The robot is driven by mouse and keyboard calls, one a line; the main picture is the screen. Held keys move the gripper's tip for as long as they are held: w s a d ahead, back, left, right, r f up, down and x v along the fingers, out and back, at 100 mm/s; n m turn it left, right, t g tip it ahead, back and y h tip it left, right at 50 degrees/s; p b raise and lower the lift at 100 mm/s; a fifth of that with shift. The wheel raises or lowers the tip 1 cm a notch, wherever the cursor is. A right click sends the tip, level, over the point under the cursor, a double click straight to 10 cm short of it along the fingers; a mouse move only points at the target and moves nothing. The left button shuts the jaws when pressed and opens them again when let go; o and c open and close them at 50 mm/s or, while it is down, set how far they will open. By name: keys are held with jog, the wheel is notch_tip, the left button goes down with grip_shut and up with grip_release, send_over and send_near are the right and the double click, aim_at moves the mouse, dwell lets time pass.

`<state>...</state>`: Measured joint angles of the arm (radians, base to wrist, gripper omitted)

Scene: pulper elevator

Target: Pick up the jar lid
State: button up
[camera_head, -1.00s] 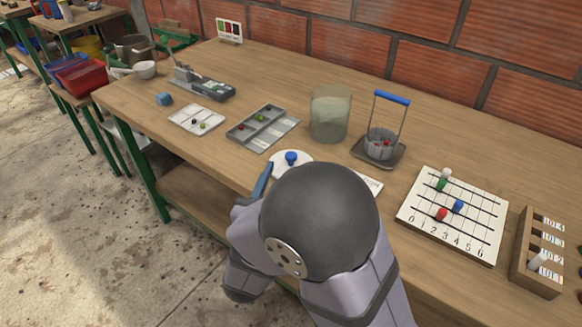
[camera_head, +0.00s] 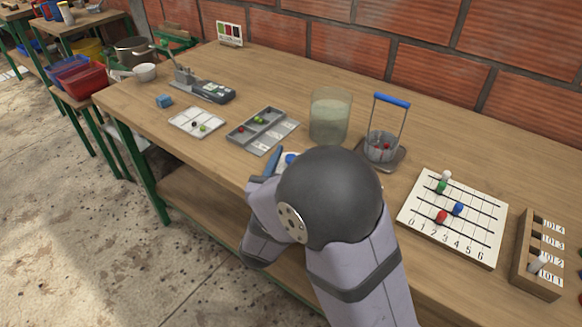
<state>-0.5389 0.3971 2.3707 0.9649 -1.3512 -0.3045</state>
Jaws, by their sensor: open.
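A grey divided tray (camera_head: 262,131) lies left of the lid. A wire basket with a blue handle (camera_head: 382,147) stands on a dark tray to the right. A white numbered board (camera_head: 453,216) and a wooden slot rack (camera_head: 541,262) are farther right. A white tray (camera_head: 197,122) lies left.

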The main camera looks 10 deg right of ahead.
jog(key=shift+c, duration=0.6)
jog(key=c, duration=1)
grip_shut()
jog(key=shift+r, duration=0.15)
